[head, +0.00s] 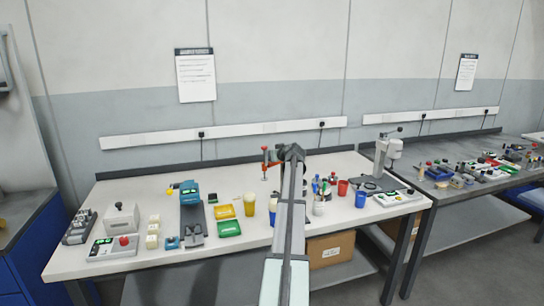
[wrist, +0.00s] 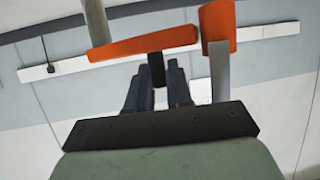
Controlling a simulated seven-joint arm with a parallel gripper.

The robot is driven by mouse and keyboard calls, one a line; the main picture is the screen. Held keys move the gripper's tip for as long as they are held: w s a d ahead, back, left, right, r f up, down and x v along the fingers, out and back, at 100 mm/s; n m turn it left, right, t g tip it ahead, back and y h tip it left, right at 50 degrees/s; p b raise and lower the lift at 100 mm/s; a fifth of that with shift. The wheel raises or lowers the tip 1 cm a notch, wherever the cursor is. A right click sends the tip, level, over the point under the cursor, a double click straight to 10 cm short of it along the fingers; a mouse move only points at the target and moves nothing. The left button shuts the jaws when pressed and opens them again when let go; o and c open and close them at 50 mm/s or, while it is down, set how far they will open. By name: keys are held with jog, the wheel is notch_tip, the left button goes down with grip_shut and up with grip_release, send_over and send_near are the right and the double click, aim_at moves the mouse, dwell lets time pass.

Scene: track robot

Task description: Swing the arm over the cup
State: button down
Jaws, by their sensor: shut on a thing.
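My gripper (head: 279,157) is raised above the middle of the table; in the wrist view its two dark fingers (wrist: 158,85) are shut on a black part of an orange and grey tool (wrist: 145,45). The tool (head: 265,158) hangs left of the gripper in the head view, clear of the table top. Several cups stand on the table: a yellow cup (head: 250,206), a red cup (head: 343,187), a blue cup (head: 360,199) and a white cup (head: 319,208) holding pens. Which one is meant I cannot tell. A blue and yellow item (head: 273,211) is partly hidden by my arm.
Yellow and green trays (head: 229,228) lie left of my arm. A blue and grey device (head: 190,205) and a control box with a red button (head: 114,246) stand further left. A grey press (head: 386,158) stands at the right. The table's back strip is mostly clear.

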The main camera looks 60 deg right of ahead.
jog(key=s+d+n+t+y, duration=0.1)
jog(key=s+n+y, duration=0.5)
jog(key=n+y, duration=0.6)
jog(key=shift+d+y, duration=0.25)
jog(key=shift+y, duration=0.75)
jog(key=shift+s+n, duration=0.1)
jog(key=shift+n, duration=0.3)
jog(key=c, duration=1.1)
grip_release()
